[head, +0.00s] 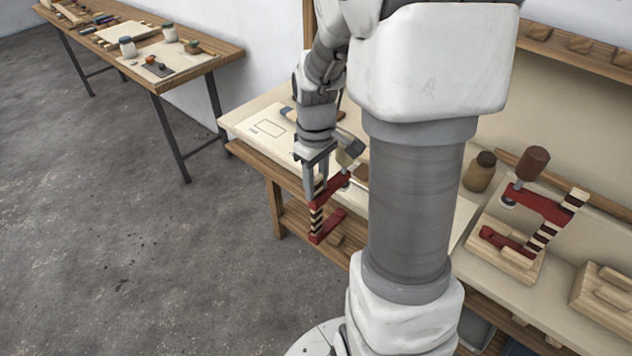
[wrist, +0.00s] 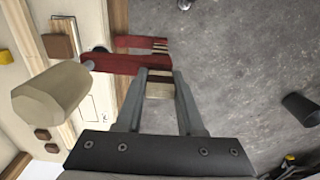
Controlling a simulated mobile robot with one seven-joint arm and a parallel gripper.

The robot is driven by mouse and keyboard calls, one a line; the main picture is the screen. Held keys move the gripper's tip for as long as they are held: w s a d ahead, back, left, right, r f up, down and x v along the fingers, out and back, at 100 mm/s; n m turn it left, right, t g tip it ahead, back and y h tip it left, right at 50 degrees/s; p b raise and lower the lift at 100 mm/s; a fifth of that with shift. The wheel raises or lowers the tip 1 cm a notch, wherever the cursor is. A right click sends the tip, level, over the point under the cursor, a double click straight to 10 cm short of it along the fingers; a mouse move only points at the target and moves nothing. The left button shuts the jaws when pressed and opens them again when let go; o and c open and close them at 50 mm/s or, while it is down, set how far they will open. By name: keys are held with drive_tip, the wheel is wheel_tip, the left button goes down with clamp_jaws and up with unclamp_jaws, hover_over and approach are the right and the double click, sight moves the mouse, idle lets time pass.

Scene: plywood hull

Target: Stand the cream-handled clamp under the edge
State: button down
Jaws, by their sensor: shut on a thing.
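The cream-handled clamp (head: 330,192) has red arms and a bar striped dark and pale. My gripper (head: 317,188) is shut on its striped bar, also seen in the wrist view (wrist: 160,88). The bar hangs roughly upright beside the front edge of the workbench (head: 245,122). One red arm is above the other, and both point toward the bench side. The cream handle (wrist: 50,100) is large in the wrist view and partly hidden in the head view. I cannot tell whether the clamp touches the bench edge.
A second clamp with a brown handle (head: 533,162) stands on a wooden block at the right. A brown jar (head: 480,172) is near it. A lower shelf (head: 295,222) lies under the bench. Another table (head: 200,68) stands at the back left. The grey floor between is clear.

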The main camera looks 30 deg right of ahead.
sight(344, 160)
drive_tip(key=shift+d, duration=0.15)
drive_tip(key=shift+w+d, duration=0.25)
drive_tip(key=shift+d, duration=0.4)
drive_tip(key=shift+w+d, duration=0.25)
drive_tip(key=shift+d, duration=0.4)
drive_tip(key=shift+w+d, duration=0.25)
drive_tip(key=shift+d, duration=0.5)
drive_tip(key=shift+w+d+p, duration=0.2)
drive_tip(key=shift+w+d, duration=0.1)
drive_tip(key=shift+d, duration=0.45)
drive_tip(key=shift+w+d+p, duration=0.2)
drive_tip(key=shift+w+d, duration=0.05)
drive_tip(key=shift+d, duration=0.5)
drive_tip(key=shift+w+d+p, duration=0.2)
drive_tip(key=shift+w+d, duration=0.1)
drive_tip(key=shift+d, duration=0.45)
drive_tip(key=shift+c, duration=2.2)
unclamp_jaws()
